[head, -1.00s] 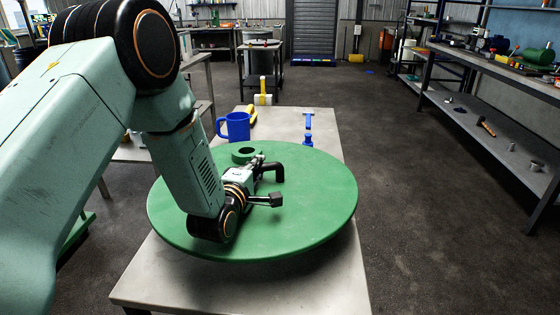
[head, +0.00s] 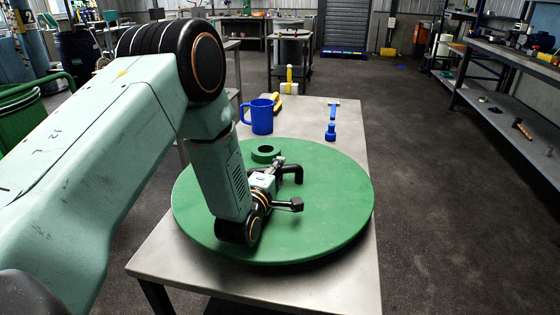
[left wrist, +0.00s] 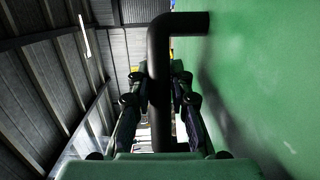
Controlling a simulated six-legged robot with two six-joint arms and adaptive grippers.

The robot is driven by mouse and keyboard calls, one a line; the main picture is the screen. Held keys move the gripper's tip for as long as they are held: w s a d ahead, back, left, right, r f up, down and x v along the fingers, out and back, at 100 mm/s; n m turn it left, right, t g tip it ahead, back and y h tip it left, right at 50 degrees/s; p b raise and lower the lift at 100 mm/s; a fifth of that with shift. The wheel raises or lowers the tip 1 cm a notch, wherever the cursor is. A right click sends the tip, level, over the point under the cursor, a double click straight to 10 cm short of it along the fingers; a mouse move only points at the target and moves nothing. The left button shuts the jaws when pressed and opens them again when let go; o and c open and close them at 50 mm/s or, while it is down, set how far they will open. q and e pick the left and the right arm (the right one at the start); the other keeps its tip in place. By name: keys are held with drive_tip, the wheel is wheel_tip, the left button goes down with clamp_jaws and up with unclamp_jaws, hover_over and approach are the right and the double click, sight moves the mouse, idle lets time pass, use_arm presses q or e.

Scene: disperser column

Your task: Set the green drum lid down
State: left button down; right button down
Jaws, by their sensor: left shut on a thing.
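The green drum lid (head: 330,215) is a wide round disc, lying about flat over the grey metal table (head: 340,285). A raised green ring (head: 265,153) and a bent black handle (head: 297,170) stand on its top. My left gripper (head: 283,173) is shut on the handle, at the lid's middle. In the left wrist view the handle (left wrist: 158,80) runs between the fingers, with the lid's green face (left wrist: 265,70) on the right. A dark shadow lies under the lid's front edge. I cannot tell if its underside touches the table. My right gripper is not in view.
A blue mug (head: 262,117) stands just behind the lid. A blue tool (head: 331,125) and a yellow thing (head: 278,103) lie farther back. Bare tabletop shows at the front and back right. A shelf bench (head: 500,100) stands right, a green bin (head: 25,125) left.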

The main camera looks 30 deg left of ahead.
use_arm(q)
drive_tip(key=shift+w+d, duration=0.1)
drive_tip(key=shift+d, duration=0.05)
drive_tip(key=f, duration=0.2)
drive_tip(key=f+b, duration=0.1)
drive_tip(key=shift+a+f, duration=0.2)
drive_tip(key=shift+a, duration=0.05)
drive_tip(key=shift+d+f, duration=0.1)
drive_tip(key=shift+f, duration=0.1)
drive_tip(key=shift+d, duration=0.1)
drive_tip(key=shift+r, duration=0.1)
